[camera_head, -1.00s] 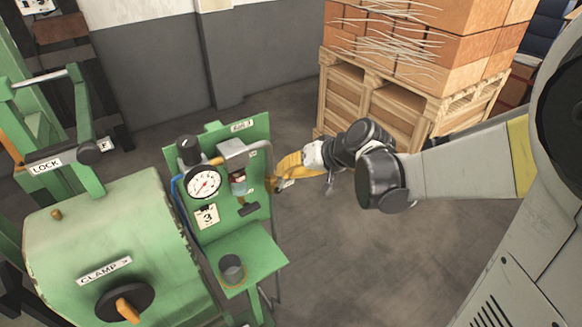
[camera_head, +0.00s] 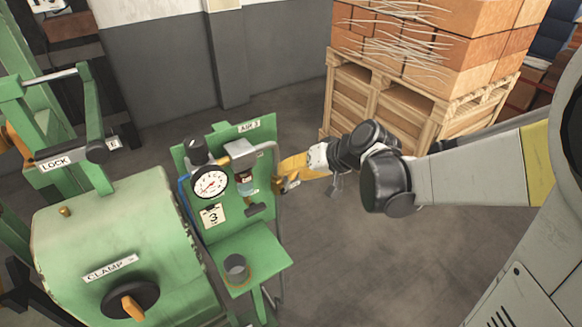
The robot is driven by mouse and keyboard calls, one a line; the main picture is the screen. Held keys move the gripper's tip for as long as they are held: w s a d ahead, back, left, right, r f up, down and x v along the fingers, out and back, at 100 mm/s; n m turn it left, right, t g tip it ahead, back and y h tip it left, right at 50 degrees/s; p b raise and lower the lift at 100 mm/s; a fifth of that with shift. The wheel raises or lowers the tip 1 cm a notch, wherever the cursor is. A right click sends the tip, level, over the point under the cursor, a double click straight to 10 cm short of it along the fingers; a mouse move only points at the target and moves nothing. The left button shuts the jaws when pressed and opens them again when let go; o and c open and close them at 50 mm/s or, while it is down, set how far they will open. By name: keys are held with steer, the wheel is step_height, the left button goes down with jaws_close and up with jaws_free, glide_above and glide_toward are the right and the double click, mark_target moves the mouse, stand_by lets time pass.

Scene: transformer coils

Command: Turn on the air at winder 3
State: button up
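The green panel (camera_head: 222,143) labelled "AIR 3" (camera_head: 249,126) stands left of centre. It carries a round white gauge (camera_head: 210,183), a black knob (camera_head: 195,147) above it, a clear filter bowl (camera_head: 245,185), a small dark handle (camera_head: 255,210) and a "3" card (camera_head: 212,216). My gripper (camera_head: 285,183), orange-yellow beyond a white wrist, is at the panel's right edge, beside the grey pipe. The fingertips are small and partly merged with the fittings there. I cannot tell whether they touch anything or are open or shut.
A green machine drum with a "CLAMP" label (camera_head: 110,268) and a black dial is at lower left, with a "LOCK" lever (camera_head: 95,152) behind. A grey cup (camera_head: 236,267) sits on the panel's shelf. Floor at lower centre is clear.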

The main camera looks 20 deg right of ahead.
steer(key=v, duration=1.2)
